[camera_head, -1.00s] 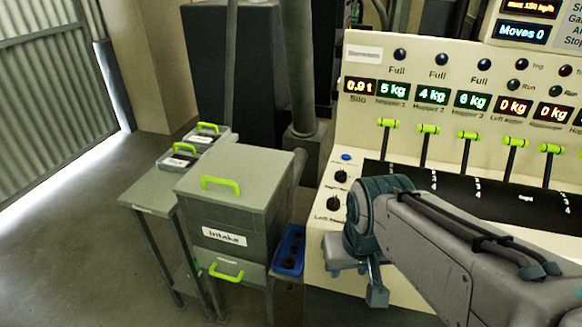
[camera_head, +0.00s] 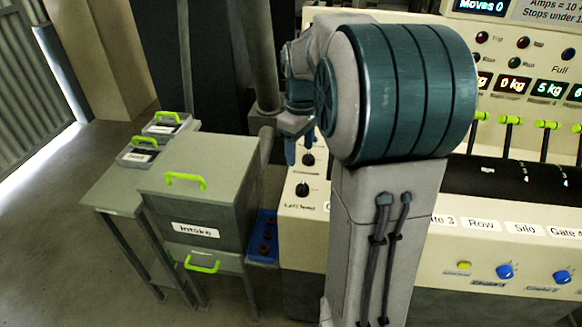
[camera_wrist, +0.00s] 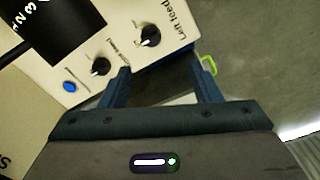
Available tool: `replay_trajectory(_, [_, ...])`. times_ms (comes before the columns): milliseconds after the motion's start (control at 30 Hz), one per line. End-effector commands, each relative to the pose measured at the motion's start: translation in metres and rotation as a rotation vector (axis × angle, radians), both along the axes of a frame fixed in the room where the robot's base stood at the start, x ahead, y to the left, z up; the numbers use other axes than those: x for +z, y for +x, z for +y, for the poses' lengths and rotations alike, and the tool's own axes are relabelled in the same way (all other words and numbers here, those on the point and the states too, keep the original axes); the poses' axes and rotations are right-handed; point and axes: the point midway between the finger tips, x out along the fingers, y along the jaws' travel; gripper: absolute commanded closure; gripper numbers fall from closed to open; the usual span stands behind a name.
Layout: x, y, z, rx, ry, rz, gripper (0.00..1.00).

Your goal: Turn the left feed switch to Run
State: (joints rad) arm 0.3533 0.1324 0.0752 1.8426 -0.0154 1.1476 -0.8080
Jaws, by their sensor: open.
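The left feed switch (camera_head: 302,189) is a black rotary knob on the cream panel, with a "Left feed" label beside it. It also shows in the wrist view (camera_wrist: 149,36), a little beyond my fingertips, with a white pointer mark. A second black knob (camera_wrist: 101,67) sits beside it in the wrist view, nearer the blue button; it also shows in the head view (camera_head: 308,158). My gripper (camera_wrist: 160,84) is open and empty, its two blue fingers apart and touching neither knob. In the head view the gripper (camera_head: 300,148) is partly hidden behind my arm.
A blue button (camera_wrist: 69,87) lies on the panel near the second knob. A grey intake bin (camera_head: 205,190) with green handles stands left of the panel, with a blue tray (camera_head: 263,238) between them. Levers (camera_head: 508,135) stand on the right. The floor at left is clear.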

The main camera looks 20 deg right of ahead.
Motion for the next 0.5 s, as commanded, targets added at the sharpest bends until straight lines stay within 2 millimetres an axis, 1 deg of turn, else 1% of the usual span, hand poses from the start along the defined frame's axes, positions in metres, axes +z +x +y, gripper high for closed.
replay_trajectory(33, [0.0, 0.006, -0.008, 0.017, 0.004, 0.007, 0.43])
replay_trajectory(100, [-0.001, 0.01, -0.014, 0.036, 0.007, 0.014, 0.43])
replay_trajectory(267, [-0.011, 0.013, -0.018, 0.052, 0.011, 0.02, 0.43])
replay_trajectory(367, [-0.025, 0.012, -0.018, 0.051, 0.011, 0.022, 0.43])
replay_trajectory(500, [-0.054, 0.011, -0.018, 0.05, 0.011, 0.024, 0.43])
